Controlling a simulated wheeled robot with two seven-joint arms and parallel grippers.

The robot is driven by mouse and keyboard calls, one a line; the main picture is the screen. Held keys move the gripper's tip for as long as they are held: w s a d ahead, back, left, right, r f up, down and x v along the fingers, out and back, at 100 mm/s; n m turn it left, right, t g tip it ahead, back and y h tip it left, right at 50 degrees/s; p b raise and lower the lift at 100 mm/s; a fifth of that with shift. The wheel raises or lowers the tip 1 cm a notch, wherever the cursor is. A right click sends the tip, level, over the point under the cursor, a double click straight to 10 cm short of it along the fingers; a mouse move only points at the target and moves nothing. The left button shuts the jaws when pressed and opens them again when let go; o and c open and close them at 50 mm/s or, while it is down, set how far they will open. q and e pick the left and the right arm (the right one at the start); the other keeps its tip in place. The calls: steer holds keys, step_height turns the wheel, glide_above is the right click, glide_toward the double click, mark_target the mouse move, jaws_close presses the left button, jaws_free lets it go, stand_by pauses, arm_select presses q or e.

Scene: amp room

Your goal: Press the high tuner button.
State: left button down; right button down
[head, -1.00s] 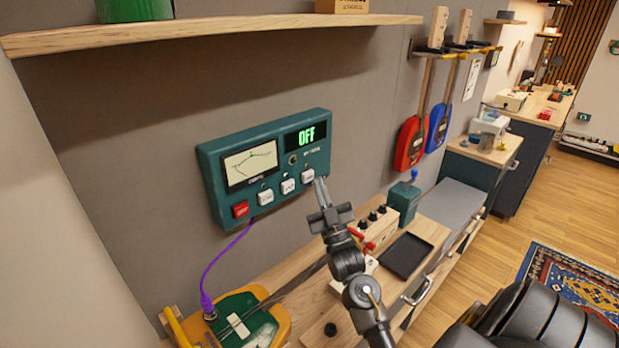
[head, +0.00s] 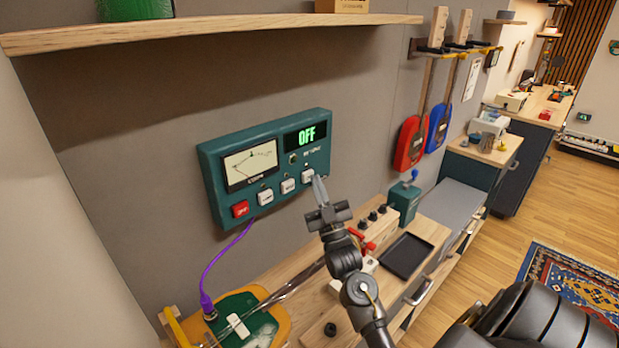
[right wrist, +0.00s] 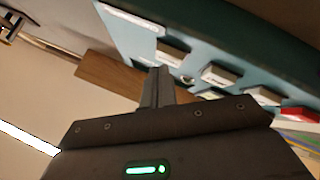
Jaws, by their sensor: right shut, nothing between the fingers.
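The teal tuner box (head: 262,170) is on the grey wall, with a needle meter (head: 251,165) and a green display reading OFF (head: 306,136). Along its lower edge are a red button (head: 240,209) and three white buttons; their labels are too small to read surely. My right gripper (head: 318,181) is shut and empty, its tips just beside the rightmost white button (head: 307,176). In the right wrist view, the shut fingers (right wrist: 160,72) point toward that button (right wrist: 173,51); contact cannot be told. My left gripper is not in view.
A wooden shelf (head: 210,32) juts out above the tuner. Below, the wooden bench holds a green and orange guitar-like body (head: 240,317) joined by a purple cable (head: 219,263), a box with black knobs (head: 376,222), and a black tray (head: 406,257).

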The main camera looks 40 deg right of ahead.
steer(key=shift+w, duration=0.4)
stand_by(0.5)
steer(key=shift+s, duration=0.85)
steer(key=s, duration=0.1)
steer(key=s+p, duration=0.1)
steer(key=s, duration=0.3)
steer(key=shift+d+p, duration=0.25)
steer(key=shift+p, duration=0.1)
stand_by(0.9)
